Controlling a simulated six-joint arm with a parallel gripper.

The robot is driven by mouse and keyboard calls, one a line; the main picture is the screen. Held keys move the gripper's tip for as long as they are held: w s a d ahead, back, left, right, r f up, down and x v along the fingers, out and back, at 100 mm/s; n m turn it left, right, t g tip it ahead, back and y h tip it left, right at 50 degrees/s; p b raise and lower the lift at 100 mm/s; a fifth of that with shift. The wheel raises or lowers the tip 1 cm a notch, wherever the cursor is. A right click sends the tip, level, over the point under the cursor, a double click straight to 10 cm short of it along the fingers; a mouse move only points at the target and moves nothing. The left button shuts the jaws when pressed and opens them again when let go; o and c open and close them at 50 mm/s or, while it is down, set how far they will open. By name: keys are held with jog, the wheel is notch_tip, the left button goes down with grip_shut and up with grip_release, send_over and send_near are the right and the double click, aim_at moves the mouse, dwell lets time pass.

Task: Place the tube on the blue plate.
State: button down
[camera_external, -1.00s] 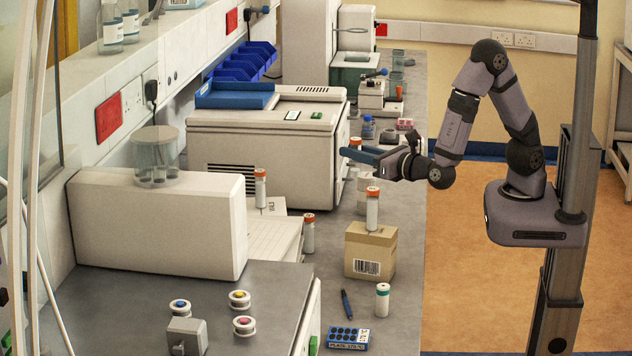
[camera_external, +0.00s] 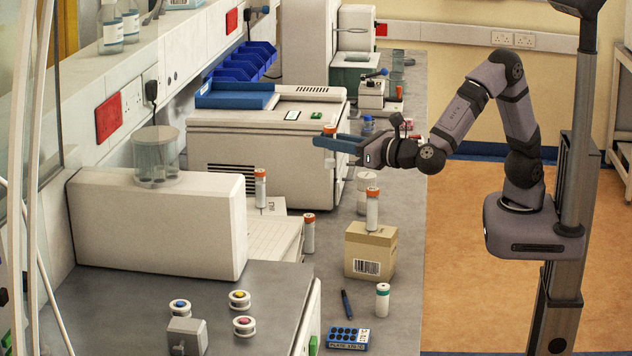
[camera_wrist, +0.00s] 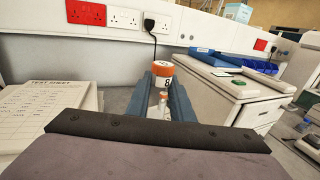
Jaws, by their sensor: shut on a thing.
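My gripper (camera_external: 336,144) is shut on a tube with an orange cap (camera_external: 329,130) and holds it above the bench, in front of the large white machine. In the wrist view the tube (camera_wrist: 162,72) stands between the blue fingers (camera_wrist: 165,95), its white label showing an 8. The blue plate (camera_external: 347,338) with dark wells lies at the near end of the bench, well away from my gripper. Other orange-capped tubes stand on a cardboard box (camera_external: 372,208), beside the white papers (camera_external: 309,233) and near the white machine (camera_external: 260,188).
The cardboard box (camera_external: 370,252) stands mid-bench. The large white machine (camera_external: 270,150) is behind my gripper. A test sheet (camera_wrist: 40,105) lies at left in the wrist view.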

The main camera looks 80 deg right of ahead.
jog(key=w+a+f+n+y+b, duration=0.1)
jog(key=a+y+b, duration=0.1)
jog(key=a, duration=0.7)
jog(key=n+y+b, duration=0.5)
jog(key=y+b, duration=0.2)
jog(key=y, duration=0.1)
send_over(349, 334)
notch_tip(349, 334, down, 9)
jog(key=shift+t, duration=0.4)
jog(key=shift+f+p, duration=0.65)
jog(key=shift+f, duration=4.8)
jog(key=shift+f, duration=0.2)
jog(key=c, duration=1.6)
grip_release()
jog(key=shift+o, duration=0.2)
jog(key=shift+r, duration=0.1)
